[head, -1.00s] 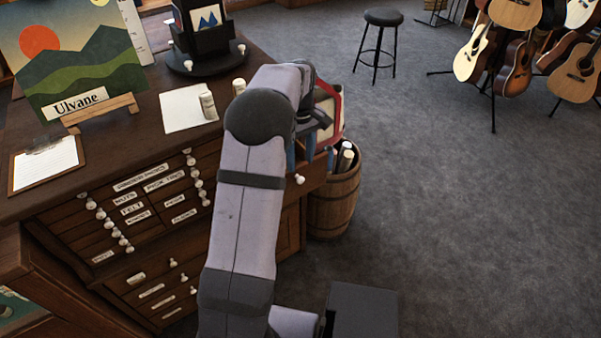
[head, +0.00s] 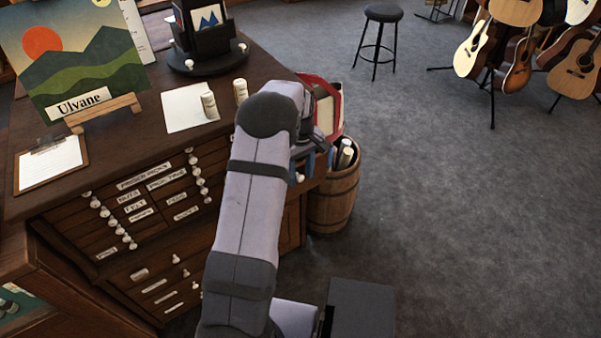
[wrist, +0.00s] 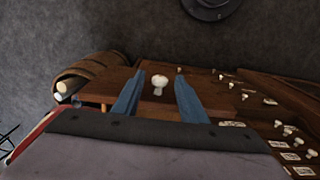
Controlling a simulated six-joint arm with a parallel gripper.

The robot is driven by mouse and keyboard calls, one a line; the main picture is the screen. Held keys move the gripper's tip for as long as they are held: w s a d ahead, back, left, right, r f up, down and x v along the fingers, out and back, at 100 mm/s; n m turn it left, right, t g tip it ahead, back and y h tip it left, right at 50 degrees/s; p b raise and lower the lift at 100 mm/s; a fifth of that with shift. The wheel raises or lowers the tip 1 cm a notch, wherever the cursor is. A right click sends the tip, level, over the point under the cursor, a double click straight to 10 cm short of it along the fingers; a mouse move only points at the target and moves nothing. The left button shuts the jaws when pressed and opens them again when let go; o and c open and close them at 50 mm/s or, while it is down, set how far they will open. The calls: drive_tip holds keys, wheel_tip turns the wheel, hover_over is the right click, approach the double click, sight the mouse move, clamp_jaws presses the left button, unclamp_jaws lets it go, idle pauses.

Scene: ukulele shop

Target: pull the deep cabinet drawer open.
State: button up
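The cabinet (head: 120,225) is dark wood with many small labelled drawers. A wider drawer front (wrist: 205,88) with a single white knob (wrist: 159,84) shows in the wrist view. I take this for the deep drawer; how far it stands open I cannot tell. My gripper (wrist: 157,98) is open, with its two blue fingers apart and the knob seen between them. Whether they touch it I cannot tell. In the head view my gripper (head: 311,164) is at the cabinet's right end, and my arm hides most of that drawer front.
A wooden barrel (head: 335,200) with rolled papers stands close to the right of the gripper. White bottles (head: 209,105), a clipboard (head: 50,162) and a picture on a stand (head: 75,55) are on the cabinet top.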

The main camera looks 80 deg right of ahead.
clamp_jaws()
drive_tip(key=s+a, duration=0.3)
drive_tip(key=shift+s+a, duration=0.2)
drive_tip(key=shift+s, duration=0.05)
unclamp_jaws()
drive_tip(key=shift+r, duration=0.1)
wheel_tip(320, 180, up, 7)
drive_tip(key=b, duration=0.2)
drive_tip(key=shift+r, duration=0.15)
